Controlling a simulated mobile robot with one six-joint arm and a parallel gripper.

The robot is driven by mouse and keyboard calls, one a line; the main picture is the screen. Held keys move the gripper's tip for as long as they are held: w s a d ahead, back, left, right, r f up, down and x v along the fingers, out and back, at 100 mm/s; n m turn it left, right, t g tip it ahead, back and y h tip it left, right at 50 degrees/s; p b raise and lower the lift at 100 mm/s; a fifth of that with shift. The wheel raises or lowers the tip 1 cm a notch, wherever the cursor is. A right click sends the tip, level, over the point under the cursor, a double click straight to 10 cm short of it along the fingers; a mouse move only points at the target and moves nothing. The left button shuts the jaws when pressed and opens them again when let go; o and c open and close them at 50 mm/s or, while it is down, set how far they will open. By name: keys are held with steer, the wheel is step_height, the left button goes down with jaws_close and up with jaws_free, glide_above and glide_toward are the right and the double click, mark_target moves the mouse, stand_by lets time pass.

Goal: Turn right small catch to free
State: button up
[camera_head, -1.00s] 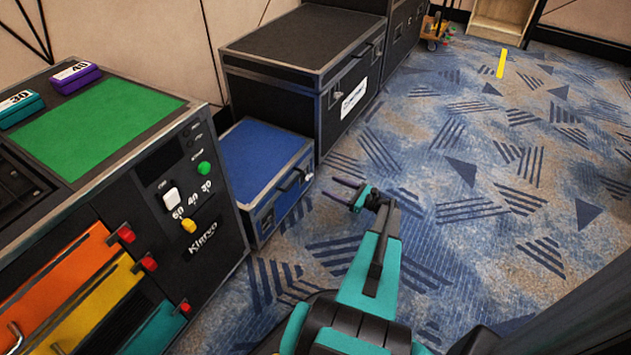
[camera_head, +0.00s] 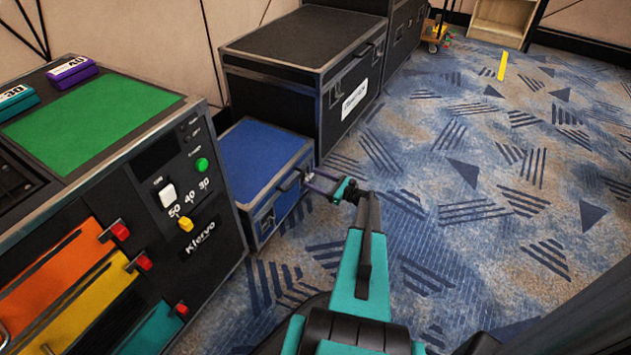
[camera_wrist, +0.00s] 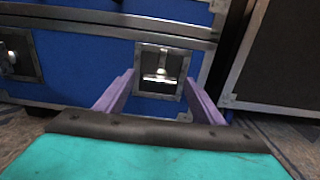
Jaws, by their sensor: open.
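The right small catch (camera_wrist: 160,70) is a bright metal tab in a recessed plate on the front of the blue case (camera_head: 258,160). In the wrist view it lies between the tips of my gripper (camera_wrist: 160,82). My gripper also shows in the head view (camera_head: 318,182), by the right end of the case front. Its two purple fingers are open, one on each side of the catch. I cannot tell whether they touch the plate. The left catch (camera_wrist: 12,55) shows at the left of the wrist view.
A larger black case (camera_head: 300,50) stands just beyond the blue case. The panelled cabinet (camera_head: 165,200) with orange, yellow and teal pieces stands at the left. The patterned carpet (camera_head: 470,210) is clear to the right.

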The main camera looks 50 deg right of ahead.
steer(key=c, duration=1)
steer(key=shift+c, duration=0.2)
steer(key=shift+n, duration=0.4)
steer(key=n, duration=0.3)
steer(key=shift+s+f+n+b, duration=0.1)
steer(key=shift+n+b, duration=3.5)
steer(key=shift+n, duration=3.5)
